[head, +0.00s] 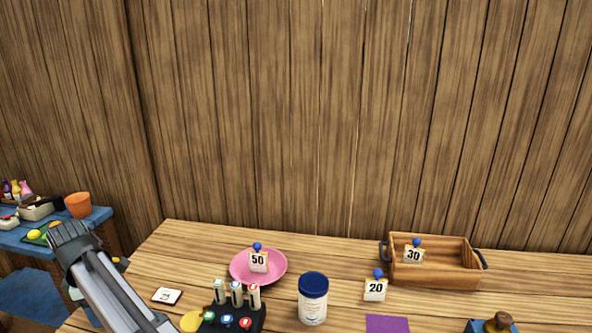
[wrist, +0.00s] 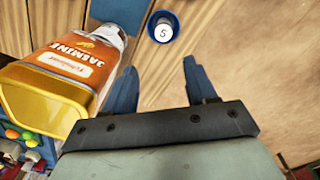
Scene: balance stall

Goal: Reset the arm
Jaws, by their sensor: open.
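My arm (head: 112,290) shows at the lower left of the head view, in front of the table's left side. In the wrist view my gripper (wrist: 165,88) has its two blue fingers spread apart, with nothing between them. A tin with an orange label reading JASMINE (wrist: 75,75) lies in view just left of the left finger. I cannot tell whether they touch. A small round blue-rimmed object marked S (wrist: 163,27) is beyond the fingertips.
The wooden table (head: 205,240) carries a pink plate (head: 240,272) with a 50 tag, a blue-lidded jar (head: 313,300), a 20 tag (head: 375,290), a wooden tray (head: 455,255) with a 30 tag, and a purple square (head: 387,323). A blue side table (head: 95,217) stands left.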

